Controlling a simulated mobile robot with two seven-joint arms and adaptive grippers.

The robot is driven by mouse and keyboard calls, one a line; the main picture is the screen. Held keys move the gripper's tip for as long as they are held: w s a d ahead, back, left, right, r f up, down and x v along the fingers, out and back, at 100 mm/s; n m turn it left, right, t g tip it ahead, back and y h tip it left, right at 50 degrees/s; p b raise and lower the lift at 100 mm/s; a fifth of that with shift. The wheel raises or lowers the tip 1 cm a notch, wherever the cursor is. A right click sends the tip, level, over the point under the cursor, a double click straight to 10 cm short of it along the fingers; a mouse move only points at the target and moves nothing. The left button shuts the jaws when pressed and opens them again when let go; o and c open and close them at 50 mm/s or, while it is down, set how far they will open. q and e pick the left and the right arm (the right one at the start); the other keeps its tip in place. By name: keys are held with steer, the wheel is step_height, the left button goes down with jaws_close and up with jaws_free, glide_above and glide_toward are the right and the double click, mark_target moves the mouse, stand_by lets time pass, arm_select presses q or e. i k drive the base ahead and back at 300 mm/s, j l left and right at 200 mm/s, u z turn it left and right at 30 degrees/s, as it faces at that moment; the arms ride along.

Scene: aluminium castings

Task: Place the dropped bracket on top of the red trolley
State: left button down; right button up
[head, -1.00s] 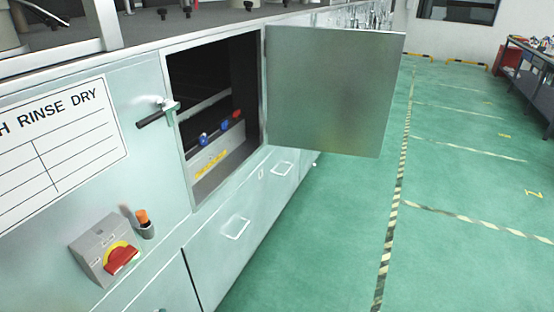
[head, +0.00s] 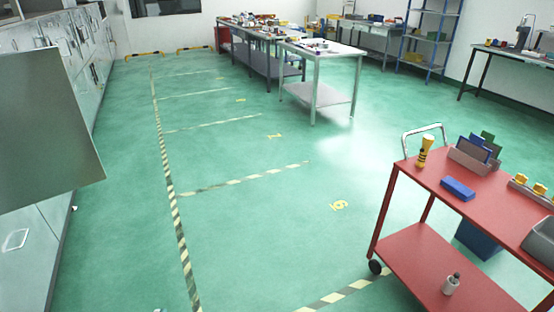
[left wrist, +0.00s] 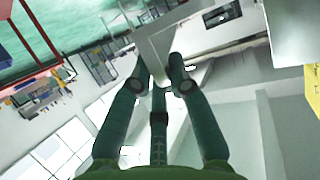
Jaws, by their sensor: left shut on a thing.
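The red trolley (head: 411,253) stands at the right of the head view. Its top carries several things, and its lower shelf holds a small grey bottle-like item (head: 451,284). Neither gripper shows in the head view, and my right gripper is in no view.
On the trolley top are a yellow-and-black tool (head: 424,152), a blue block (head: 457,188) and a grey holder (head: 475,160). Bare top shows at the front left. An open cabinet door (head: 45,130) juts in at left. Green floor lies clear between; workbenches (head: 320,52) stand behind.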

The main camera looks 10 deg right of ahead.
mark_target(479, 204)
steer(key=i+l+z, duration=0.25)
steer(key=l+z, duration=0.15)
steer(key=l, duration=0.15)
steer(key=i+l+z, duration=0.3)
steer(key=l+z, duration=0.15)
steer(key=i+l+z, duration=0.4)
steer(key=i+l, duration=0.55)
steer(key=i, duration=0.3)
